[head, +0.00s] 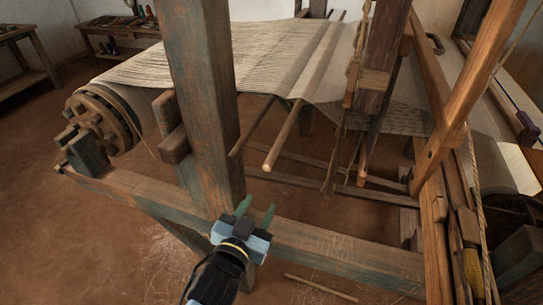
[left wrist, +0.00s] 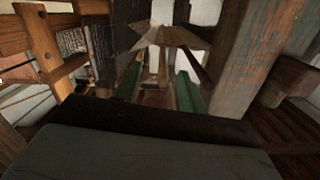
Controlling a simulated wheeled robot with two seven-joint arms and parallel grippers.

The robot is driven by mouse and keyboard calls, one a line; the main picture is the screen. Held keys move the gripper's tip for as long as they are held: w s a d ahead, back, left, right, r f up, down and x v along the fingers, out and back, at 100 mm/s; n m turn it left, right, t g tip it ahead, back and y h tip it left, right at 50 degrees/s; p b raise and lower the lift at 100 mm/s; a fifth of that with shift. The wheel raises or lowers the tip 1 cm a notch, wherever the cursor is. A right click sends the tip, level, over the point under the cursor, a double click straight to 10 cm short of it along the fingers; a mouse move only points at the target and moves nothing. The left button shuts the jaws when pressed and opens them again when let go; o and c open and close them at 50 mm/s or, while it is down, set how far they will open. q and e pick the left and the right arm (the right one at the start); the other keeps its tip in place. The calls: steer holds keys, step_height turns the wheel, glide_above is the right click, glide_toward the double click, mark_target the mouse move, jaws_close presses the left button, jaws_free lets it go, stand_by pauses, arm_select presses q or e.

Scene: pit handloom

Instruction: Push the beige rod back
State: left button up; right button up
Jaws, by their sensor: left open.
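The beige rod (head: 286,134) is a long pale round bar lying across the loom's warp threads. Its near end sticks out past the cloth edge, to the right of the thick blue-brown post. A thinner, darker rod (head: 252,126) lies to its left. My left gripper (head: 256,209) is in front of and below the beige rod's near end, with its two green fingers open, empty and apart from the rod. In the left wrist view the open fingers (left wrist: 159,84) point into the loom; I cannot clearly pick out the rod there. My right gripper is not in view.
The thick upright post (head: 205,90) stands just left of the rods. A low frame beam (head: 320,245) runs by my left gripper. Hanging cords and an upright beater frame (head: 375,90) stand to the right. A stick (head: 320,288) lies on the floor.

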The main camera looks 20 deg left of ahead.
mark_target(274, 151)
arm_select(q)
step_height(274, 151, up, 5)
steer(key=t, duration=0.1)
steer(key=w+p, duration=0.1)
steer(key=w, duration=1.2)
steer(key=shift+w+a+f, duration=0.1)
steer(key=shift+w+a, duration=0.05)
steer(key=shift+w, duration=0.05)
jaws_close()
